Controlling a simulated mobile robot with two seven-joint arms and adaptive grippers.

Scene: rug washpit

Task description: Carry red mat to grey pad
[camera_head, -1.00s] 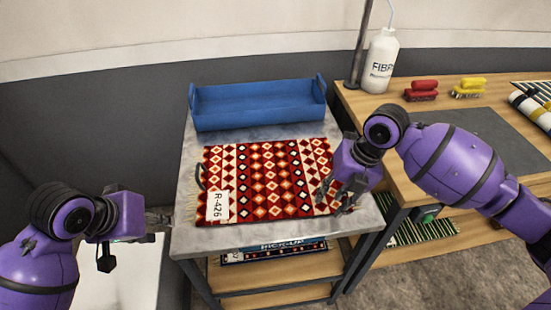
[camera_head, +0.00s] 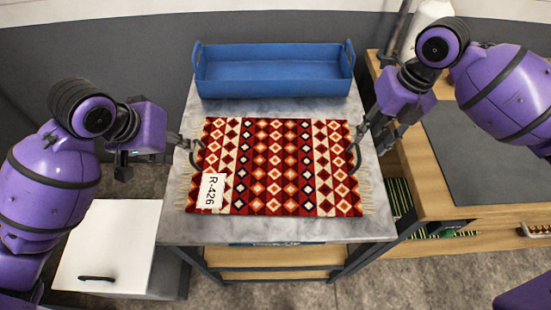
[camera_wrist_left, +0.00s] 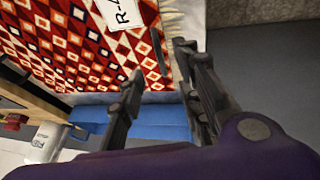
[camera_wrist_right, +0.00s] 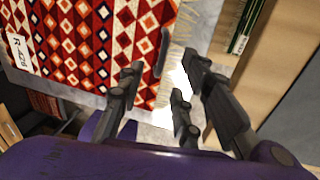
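The red mat (camera_head: 275,170), patterned with diamonds and tagged R-426, lies flat on the marble-topped stand (camera_head: 290,232). A dark loop handle stands at each short side. My left gripper (camera_head: 189,142) is at the mat's left edge by the left handle (camera_wrist_left: 156,45), its fingers apart on either side of it. My right gripper (camera_head: 362,137) is at the right edge, fingers apart around the right handle (camera_wrist_right: 162,52). Neither gripper visibly closes on a handle. The grey pad (camera_head: 490,150) lies on the wooden bench at right, partly hidden by my right arm.
A blue tray (camera_head: 275,75) stands behind the mat on the stand. The wooden bench (camera_head: 435,185) adjoins at right, with a white bottle (camera_head: 428,25) at its back. A white cabinet (camera_head: 108,245) stands low at left. The visible pad surface is clear.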

